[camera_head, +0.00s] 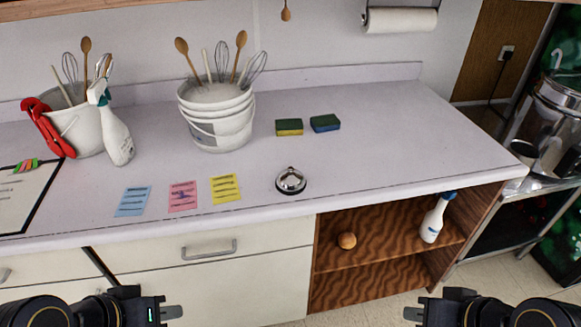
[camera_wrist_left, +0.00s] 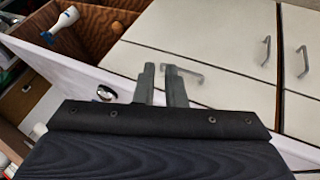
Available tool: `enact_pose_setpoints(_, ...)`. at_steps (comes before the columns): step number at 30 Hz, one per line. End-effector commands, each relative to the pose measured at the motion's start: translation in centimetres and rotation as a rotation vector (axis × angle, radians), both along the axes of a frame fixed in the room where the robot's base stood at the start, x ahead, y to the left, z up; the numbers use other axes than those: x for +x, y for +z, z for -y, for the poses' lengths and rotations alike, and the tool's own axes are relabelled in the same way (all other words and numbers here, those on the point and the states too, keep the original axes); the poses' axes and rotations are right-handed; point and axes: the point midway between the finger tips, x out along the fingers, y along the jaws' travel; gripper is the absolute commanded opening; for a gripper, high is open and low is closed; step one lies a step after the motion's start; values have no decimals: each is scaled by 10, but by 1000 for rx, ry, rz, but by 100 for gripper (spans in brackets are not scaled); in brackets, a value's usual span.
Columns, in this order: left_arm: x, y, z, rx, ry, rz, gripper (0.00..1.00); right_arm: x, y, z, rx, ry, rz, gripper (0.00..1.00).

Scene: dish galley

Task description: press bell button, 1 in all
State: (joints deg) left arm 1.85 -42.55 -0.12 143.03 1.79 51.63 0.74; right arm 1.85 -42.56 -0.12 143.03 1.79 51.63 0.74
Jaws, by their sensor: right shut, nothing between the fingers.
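The bell (camera_head: 291,180) is a silver dome on a black base, with a small button on top. It stands upright near the front edge of the counter, right of the paper notes. It also shows in the left wrist view (camera_wrist_left: 106,92), left of the fingers. My left gripper (camera_head: 172,312) is low in front of the drawers, apart from the bell. Its two fingers (camera_wrist_left: 164,84) show a narrow gap with nothing between them. My right gripper (camera_head: 413,313) is low at the right in front of the shelf, shut and empty, also apart from the bell.
The counter (camera_head: 390,140) is clear around the bell. Blue, pink and yellow notes (camera_head: 225,188) lie to its left. Two sponges (camera_head: 289,128) lie behind it. White buckets (camera_head: 218,125) with utensils and a spray bottle (camera_head: 115,135) stand at the left. An open shelf (camera_head: 375,256) is below.

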Motion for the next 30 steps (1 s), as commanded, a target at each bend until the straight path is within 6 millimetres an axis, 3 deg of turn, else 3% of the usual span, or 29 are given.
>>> enact_pose_setpoints(2,0,0,0,0,0,0,0,0,0,0,0,0,0,0)
enact_pose_setpoints(30,0,0,0,0,0,0,0,0,0,0,0,0,0,0)
